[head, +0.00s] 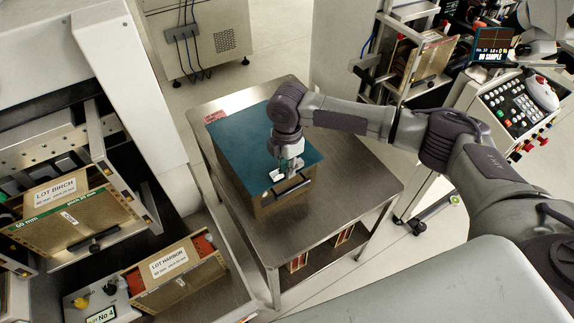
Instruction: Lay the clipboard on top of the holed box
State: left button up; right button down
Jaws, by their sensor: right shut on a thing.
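The clipboard appears as a flat teal board (241,143) with a red-and-white label at its far left corner. It covers the top of the brown box (238,180), which has a black handle on its near side. Any holes in the box's top are hidden. My right gripper (284,171) points down at the board's near edge, shut on the clipboard, with a small pale patch beside the fingers. I cannot tell whether the board rests fully on the box or is slightly above it. My left gripper is out of view.
The box stands on a metal table (355,180) with bare room to its right. Machines holding lot boxes (80,205) (180,275) stand at left. A control console (515,110) stands at right, and a cabinet (210,35) behind.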

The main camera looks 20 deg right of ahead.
jog(key=shift+f, duration=0.5)
dwell(0.4)
jog(key=c, duration=0.9)
grip_release()
jog(key=shift+f, duration=0.1)
notch_tip(320, 180, up, 12)
jog(key=shift+r, duration=0.1)
jog(key=shift+s, duration=0.1)
